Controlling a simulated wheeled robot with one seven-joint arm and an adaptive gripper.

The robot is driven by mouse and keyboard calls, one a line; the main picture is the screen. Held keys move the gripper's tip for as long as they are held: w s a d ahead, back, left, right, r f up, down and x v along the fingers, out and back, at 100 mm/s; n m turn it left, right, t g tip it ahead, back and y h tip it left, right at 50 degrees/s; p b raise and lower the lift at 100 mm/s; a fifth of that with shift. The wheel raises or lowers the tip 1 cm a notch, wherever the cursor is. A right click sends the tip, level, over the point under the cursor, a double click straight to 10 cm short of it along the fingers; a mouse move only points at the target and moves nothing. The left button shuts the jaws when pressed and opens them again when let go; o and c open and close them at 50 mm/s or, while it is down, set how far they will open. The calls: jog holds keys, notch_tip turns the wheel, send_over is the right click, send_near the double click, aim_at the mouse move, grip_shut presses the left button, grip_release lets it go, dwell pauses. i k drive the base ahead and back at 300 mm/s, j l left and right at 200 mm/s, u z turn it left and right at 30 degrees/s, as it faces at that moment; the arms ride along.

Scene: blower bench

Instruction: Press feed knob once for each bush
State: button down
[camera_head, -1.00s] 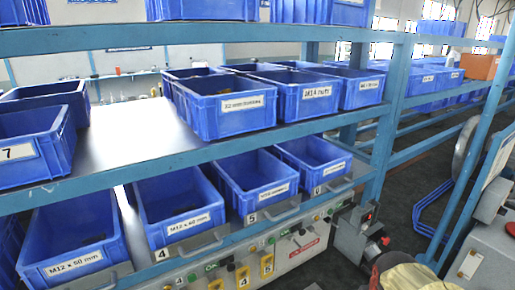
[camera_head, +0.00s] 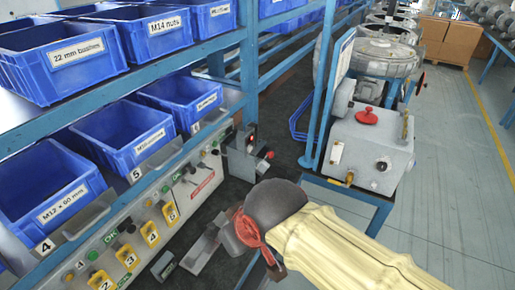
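A bin labelled "22 mm bushes" (camera_head: 63,68) stands on the upper shelf at the left; its contents are hard to make out. A grey panel (camera_head: 160,215) under the lower shelf carries several small knobs, buttons and yellow numbered tags. A small grey box (camera_head: 243,160) at the panel's far end has a red knob (camera_head: 269,155) on its side. A red knob (camera_head: 367,116) also sits on top of a grey machine. I cannot tell which knob is the feed knob.
Blue bins (camera_head: 122,137) line the lower shelf beside a blue upright (camera_head: 248,60). The grey machine (camera_head: 370,150) stands on a blue-framed table at the right. Cartons (camera_head: 449,40) stand far back. The grey floor (camera_head: 465,170) at the right is clear.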

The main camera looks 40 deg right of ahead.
aim_at(265, 151)
jog(key=u, duration=2)
jog(key=k, duration=0.2)
jog(key=k+l+z, duration=0.1)
jog(key=k+z, duration=0.3)
jog(key=k+l+z, duration=0.2)
jog(key=z, duration=0.15)
jog(key=k+z, duration=0.1)
jog(key=z, duration=1.4)
